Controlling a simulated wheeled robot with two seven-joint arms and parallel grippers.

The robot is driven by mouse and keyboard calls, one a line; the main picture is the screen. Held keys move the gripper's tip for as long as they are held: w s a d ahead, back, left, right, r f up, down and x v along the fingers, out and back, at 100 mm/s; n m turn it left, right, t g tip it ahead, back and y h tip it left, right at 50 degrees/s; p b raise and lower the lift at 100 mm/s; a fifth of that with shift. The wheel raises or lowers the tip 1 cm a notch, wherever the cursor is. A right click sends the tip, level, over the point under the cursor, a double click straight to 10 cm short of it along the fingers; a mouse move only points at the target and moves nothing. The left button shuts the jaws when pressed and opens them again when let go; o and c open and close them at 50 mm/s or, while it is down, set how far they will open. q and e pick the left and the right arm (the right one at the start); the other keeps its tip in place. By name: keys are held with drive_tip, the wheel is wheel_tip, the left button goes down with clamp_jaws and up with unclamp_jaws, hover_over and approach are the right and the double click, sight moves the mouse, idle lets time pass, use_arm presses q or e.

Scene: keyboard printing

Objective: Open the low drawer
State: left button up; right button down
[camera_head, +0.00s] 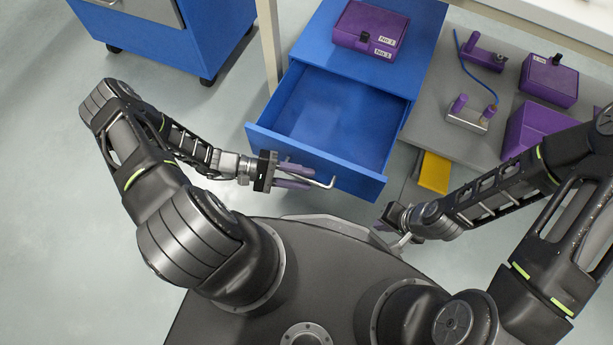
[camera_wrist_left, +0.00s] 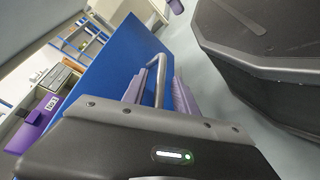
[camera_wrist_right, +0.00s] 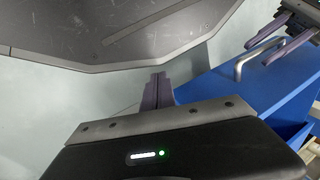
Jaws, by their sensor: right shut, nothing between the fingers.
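A blue drawer (camera_head: 334,118) of the blue cabinet is pulled out and looks empty in the head view. Its front carries a silver bar handle (camera_head: 322,182), which also shows in the left wrist view (camera_wrist_left: 160,78). My left gripper (camera_head: 295,176) is at the handle, its two purple fingers apart on either side of the bar; gaps show beside the bar in the left wrist view (camera_wrist_left: 159,92). My right gripper (camera_wrist_right: 157,92) is shut and empty, to the right of the drawer front and apart from it. Whether another drawer lies below is hidden.
A purple box (camera_head: 370,28) sits on the cabinet top. A grey surface (camera_head: 433,108) to the right holds purple parts and a blue cable. A yellow block (camera_head: 435,172) is below it. Another blue cabinet on wheels (camera_head: 215,30) stands at the upper left. Floor at left is clear.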

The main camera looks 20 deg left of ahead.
use_arm(q)
drive_tip(key=v, duration=0.6)
drive_tip(key=shift+a+p, duration=0.2)
drive_tip(key=shift+p, duration=0.1)
drive_tip(key=shift+r, duration=0.15)
